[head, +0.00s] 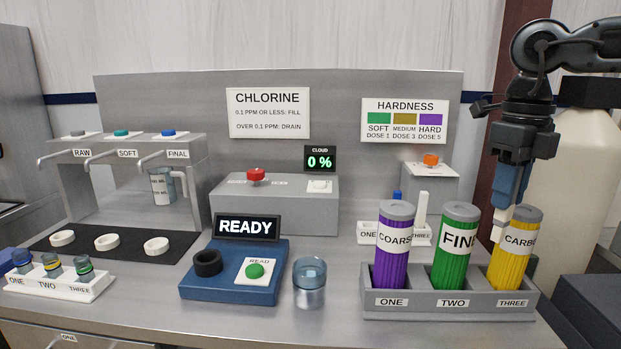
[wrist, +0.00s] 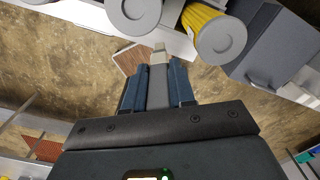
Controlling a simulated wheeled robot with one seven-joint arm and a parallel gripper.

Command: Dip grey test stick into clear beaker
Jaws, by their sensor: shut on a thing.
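In the wrist view the grey test stick (wrist: 158,72) sits between the two blue fingers, with a lighter tip. The clear beaker (head: 310,286) stands upright on the counter, right of the blue READY meter, well to the left of my gripper. It looks partly filled with clear liquid.
A grey holder (head: 450,304) with purple, green and yellow cartridges stands between beaker and gripper. Behind it, a small white rack (head: 368,232) holds a blue and a white stick. The blue meter (head: 225,290) is left of the beaker. A jug (head: 162,186) is under the taps.

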